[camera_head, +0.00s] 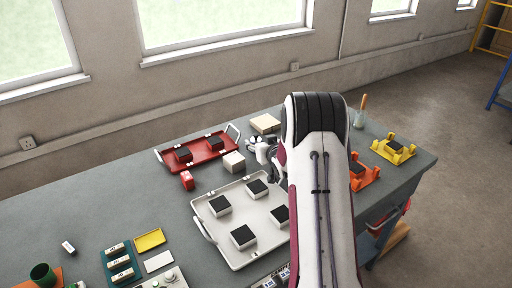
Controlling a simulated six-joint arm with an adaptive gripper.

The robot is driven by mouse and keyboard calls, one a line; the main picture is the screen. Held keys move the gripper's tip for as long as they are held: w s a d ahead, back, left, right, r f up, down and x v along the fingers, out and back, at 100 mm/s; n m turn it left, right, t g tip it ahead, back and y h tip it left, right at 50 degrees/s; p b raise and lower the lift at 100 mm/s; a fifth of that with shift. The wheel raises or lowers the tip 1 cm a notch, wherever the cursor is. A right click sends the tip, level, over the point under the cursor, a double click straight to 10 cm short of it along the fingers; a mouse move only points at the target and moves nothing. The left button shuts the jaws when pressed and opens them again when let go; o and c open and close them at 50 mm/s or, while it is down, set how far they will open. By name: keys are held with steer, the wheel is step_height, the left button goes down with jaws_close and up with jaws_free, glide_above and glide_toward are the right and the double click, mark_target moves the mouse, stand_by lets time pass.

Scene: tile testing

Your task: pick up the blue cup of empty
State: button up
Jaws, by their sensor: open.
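I see no clearly blue cup. A dark green cup (42,274) stands upright at the lower left on an orange base; its inside is too small to judge. A small pale, translucent cup (360,119) stands at the far right of the table with an orange-handled tool upright in it. My gripper (254,147) is open near the table's middle, just above and right of a white block (233,162). My arm hides part of the gripper and the table behind it.
A red tray (203,158) and a white tray (245,257) hold dark-topped blocks. A red item (187,180) and a beige box (265,123) stand nearby. Orange (364,175) and yellow (394,149) holders are at the right.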

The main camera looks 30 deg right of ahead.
mark_target(256, 140)
steer(key=shift+w+d+f, duration=0.1)
steer(key=shift+w+f, duration=0.05)
steer(key=shift+w, duration=0.25)
steer(key=shift+f+x, duration=0.2)
steer(key=shift+x, duration=2.35)
steer(key=shift+d, duration=0.1)
steer(key=c, duration=1.3)
